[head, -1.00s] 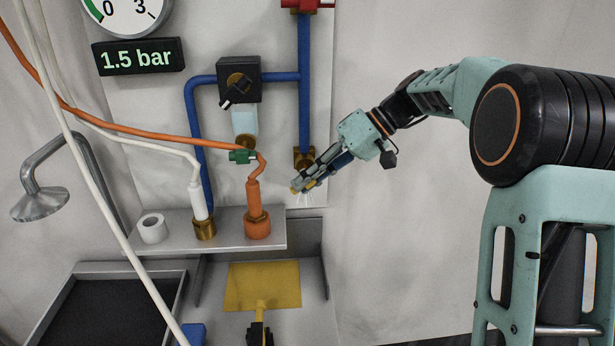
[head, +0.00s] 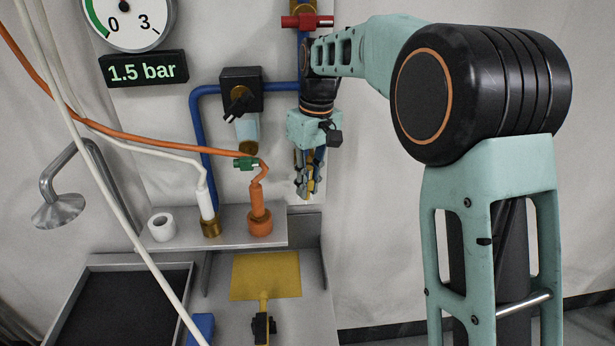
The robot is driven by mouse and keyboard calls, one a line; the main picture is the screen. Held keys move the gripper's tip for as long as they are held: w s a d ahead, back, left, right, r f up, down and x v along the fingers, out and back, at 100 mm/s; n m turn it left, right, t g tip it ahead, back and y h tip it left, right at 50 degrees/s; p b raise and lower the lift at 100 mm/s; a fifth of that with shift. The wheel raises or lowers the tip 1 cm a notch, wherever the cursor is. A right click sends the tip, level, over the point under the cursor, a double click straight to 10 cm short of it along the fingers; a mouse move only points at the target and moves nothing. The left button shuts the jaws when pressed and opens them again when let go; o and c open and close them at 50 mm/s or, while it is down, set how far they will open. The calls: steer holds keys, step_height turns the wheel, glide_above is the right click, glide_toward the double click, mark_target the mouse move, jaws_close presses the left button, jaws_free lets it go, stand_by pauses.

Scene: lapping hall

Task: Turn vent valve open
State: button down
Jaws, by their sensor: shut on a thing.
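My gripper (head: 308,188) points down in front of the lower end of the blue pipe (head: 274,87), right of the shelf. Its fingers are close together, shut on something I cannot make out. No label marks the vent valve. Possible valves are a red-handled one (head: 307,21) at the top of the pipe, a black box with a dark knob (head: 238,101), and a small green fitting (head: 246,164) below it. My gripper is apart from these three. The brass fitting at the pipe's lower end is hidden behind my gripper.
A grey shelf (head: 275,240) carries a white roll (head: 161,227), a white connector (head: 206,204) and an orange connector (head: 259,212). A display (head: 143,69) reads 1.5 bar under a round gauge (head: 131,16). Orange and white hoses hang across the left. The wall to the right is clear.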

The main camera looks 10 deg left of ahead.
steer(key=shift+h, duration=0.3)
steer(key=c, duration=1.9)
jaws_free()
steer(key=shift+f, duration=0.1)
